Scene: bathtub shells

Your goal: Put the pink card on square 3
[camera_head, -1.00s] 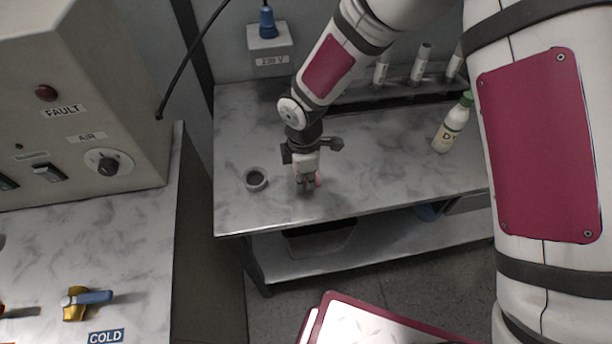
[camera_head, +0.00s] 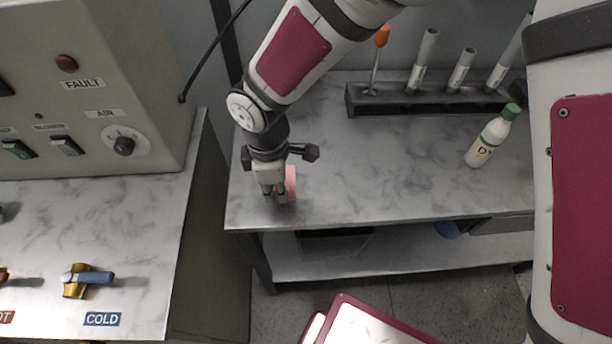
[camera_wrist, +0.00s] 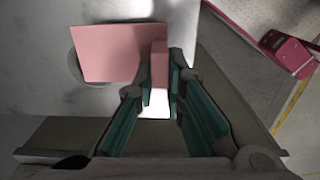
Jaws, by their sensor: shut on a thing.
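My gripper (camera_head: 275,196) is shut on the pink card (camera_head: 291,181) and holds it near the front left of the marble-topped table. In the wrist view the card (camera_wrist: 115,52) shows as a flat pink plate with a narrow block at its right side. That block sits between the fingertips of my gripper (camera_wrist: 160,92). I cannot tell how high the card is above the table. No square marked 3 shows in either view.
The marble table (camera_head: 380,185) is clear in the middle. A rack (camera_head: 430,100) with tubes stands at its back, a green-capped bottle (camera_head: 493,136) at its right. A control box (camera_head: 90,90) and a COLD valve (camera_head: 85,280) are on the left bench.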

